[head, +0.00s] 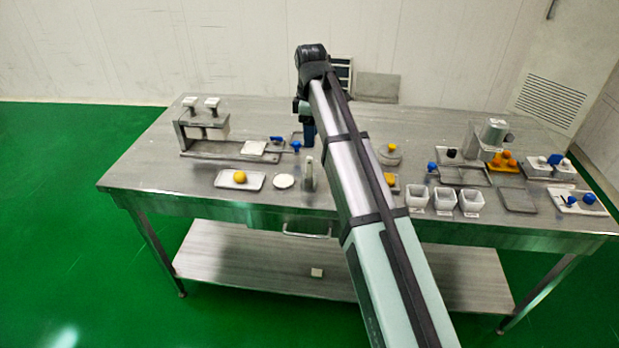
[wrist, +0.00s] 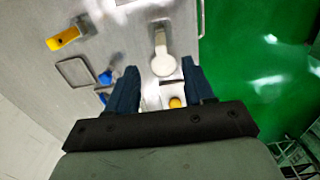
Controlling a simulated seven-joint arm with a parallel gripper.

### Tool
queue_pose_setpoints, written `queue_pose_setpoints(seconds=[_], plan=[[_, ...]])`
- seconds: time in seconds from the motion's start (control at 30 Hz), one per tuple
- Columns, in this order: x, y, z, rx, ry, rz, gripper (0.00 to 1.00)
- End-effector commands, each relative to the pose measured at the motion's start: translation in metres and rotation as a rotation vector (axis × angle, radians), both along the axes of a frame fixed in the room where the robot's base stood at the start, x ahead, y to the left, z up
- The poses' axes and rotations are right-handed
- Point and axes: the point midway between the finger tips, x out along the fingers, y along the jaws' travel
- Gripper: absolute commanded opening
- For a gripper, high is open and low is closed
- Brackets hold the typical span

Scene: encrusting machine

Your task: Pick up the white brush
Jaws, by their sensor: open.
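A pale upright piece (head: 309,172), which may be the white brush, stands near the table's front edge in the head view. It also shows at the upper middle of the wrist view (wrist: 159,40). Its bristles cannot be made out. A round white disc (head: 283,182) lies just left of it, and shows beyond the fingertips in the wrist view (wrist: 163,66). My gripper (head: 309,142) points down over the table, behind the pale piece. In the wrist view my gripper (wrist: 160,84) has its dark blue fingers wide apart, with nothing held.
A tray with a yellow ball (head: 240,177) lies left of the disc. A blue-handled item (head: 295,147) is close to my gripper. A metal stand (head: 203,125) is at the left. White cups (head: 444,200) and more trays are at the right, partly past my arm.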

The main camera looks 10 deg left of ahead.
Motion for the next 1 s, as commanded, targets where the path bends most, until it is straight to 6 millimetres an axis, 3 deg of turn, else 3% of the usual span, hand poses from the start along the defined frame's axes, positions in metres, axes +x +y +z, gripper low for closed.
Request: queue_pose_setpoints(seconds=[0.13, 0.53, 1.0], plan=[[0.0, 0.006, -0.007, 0.004, 0.001, 0.028, 0.52], [0.0, 0.004, -0.069, 0.003, 0.002, 0.024, 0.52], [-0.001, 0.004, -0.095, 0.003, 0.001, 0.023, 0.52]])
